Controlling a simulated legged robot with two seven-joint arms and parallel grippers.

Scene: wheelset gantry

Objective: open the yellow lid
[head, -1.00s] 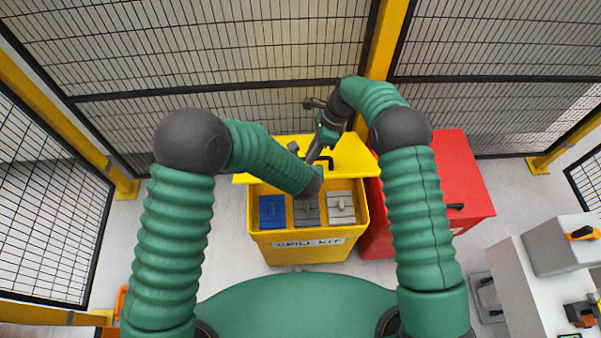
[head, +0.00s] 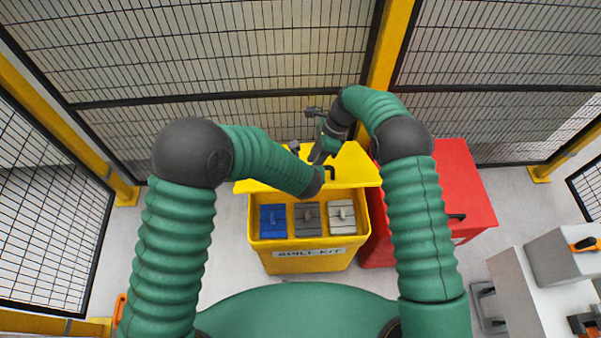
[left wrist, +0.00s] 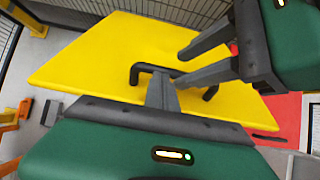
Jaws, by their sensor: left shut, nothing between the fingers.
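The yellow lid (head: 355,167) is raised at the back of the yellow spill kit bin (head: 310,262), whose front compartments show uncovered. The lid's black handle (head: 330,171) also shows in the left wrist view (left wrist: 142,68). My left gripper (left wrist: 163,82) is shut and empty, its fingertips overlapping the handle; contact cannot be told. In the head view my left forearm hides most of it. My right gripper (head: 317,157) is over the lid; in the left wrist view (left wrist: 181,67) its fingers are apart and empty, just beyond the handle.
The bin holds a blue block (head: 273,221) and two grey blocks (head: 307,218). A red bin (head: 465,185) stands close on the right. A mesh fence (head: 230,60) with a yellow post (head: 388,45) is behind. A pale cabinet (head: 535,290) is at lower right. Floor left of the bin is clear.

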